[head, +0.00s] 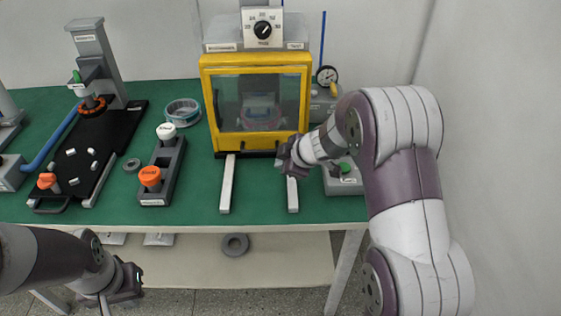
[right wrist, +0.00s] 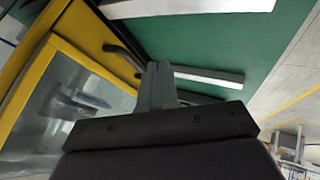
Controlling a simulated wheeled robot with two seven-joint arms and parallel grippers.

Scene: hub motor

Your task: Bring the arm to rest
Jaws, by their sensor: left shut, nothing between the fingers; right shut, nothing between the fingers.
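My right arm (head: 412,170) reaches in from the right over the green table. My right gripper (head: 284,160) is shut and empty, just in front of the lower right corner of the yellow-framed cabinet (head: 256,64). In the right wrist view its shut fingers (right wrist: 157,88) show close to the cabinet's yellow frame (right wrist: 75,35) and black handle. I cannot tell whether they touch it. My left gripper (head: 132,280) is low at the lower left, in front of the table's edge, shut with nothing seen in it.
Two pale rails (head: 227,184) run forward from the cabinet. A green-button box (head: 345,177) sits beside my right forearm. A dark holder (head: 163,170) with white and orange knobs, a ring coil (head: 182,111) and a press (head: 95,62) stand left. A grey ring (head: 235,245) lies on the lower shelf.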

